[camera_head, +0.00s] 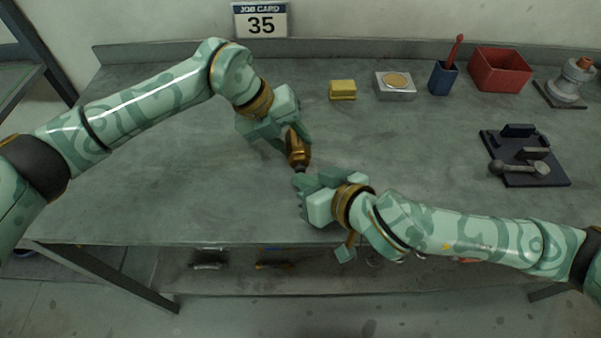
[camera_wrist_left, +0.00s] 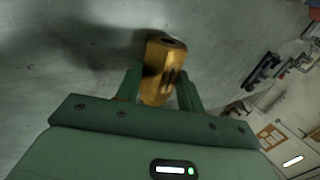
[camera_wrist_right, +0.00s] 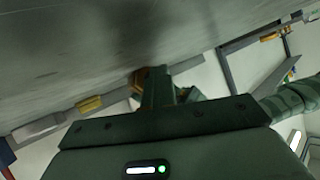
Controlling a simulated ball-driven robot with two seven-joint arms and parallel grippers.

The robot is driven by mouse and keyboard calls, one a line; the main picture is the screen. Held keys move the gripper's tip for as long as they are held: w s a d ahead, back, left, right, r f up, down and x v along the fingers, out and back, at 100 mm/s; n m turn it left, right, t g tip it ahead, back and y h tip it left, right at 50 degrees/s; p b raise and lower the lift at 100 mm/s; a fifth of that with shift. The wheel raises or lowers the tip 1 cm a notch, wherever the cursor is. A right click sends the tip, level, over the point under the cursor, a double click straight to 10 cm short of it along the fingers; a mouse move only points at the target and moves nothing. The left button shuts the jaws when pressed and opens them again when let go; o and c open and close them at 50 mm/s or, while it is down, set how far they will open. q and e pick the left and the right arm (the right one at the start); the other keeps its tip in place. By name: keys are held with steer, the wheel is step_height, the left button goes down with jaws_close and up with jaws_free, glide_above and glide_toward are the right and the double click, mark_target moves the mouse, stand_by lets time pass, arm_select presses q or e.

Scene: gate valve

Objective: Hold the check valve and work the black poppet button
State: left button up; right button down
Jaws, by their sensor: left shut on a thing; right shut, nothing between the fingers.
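The brass check valve (camera_head: 298,152) is held above the bench by my left gripper (camera_head: 293,137), whose fingers are shut on its body. In the left wrist view the valve (camera_wrist_left: 163,62) sits between the two fingers, with a dark hole in its outer end. The black poppet button (camera_head: 299,170) seems to be the small dark part at the valve's lower end in the head view. My right gripper (camera_head: 303,183) is shut and empty just below that end; I cannot tell whether it touches. In the right wrist view its closed fingers (camera_wrist_right: 157,88) partly hide the valve (camera_wrist_right: 138,80).
Along the back of the grey bench (camera_head: 190,190) are a yellow block (camera_head: 342,90), a grey box with a round tan top (camera_head: 396,86), a blue cup (camera_head: 442,78) and a red bin (camera_head: 500,70). A dark tool mat (camera_head: 525,178) lies right. The bench's left part is clear.

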mark_target(310, 227)
steer(key=shift+s, duration=0.1)
steer(key=shift+s+d, duration=0.2)
steer(key=shift+s, duration=0.85)
steer(key=shift+s+d, duration=0.15)
steer(key=shift+s, duration=2.35)
arm_select(q)
steer(key=o, duration=1.1)
steer(key=shift+o, duration=0.2)
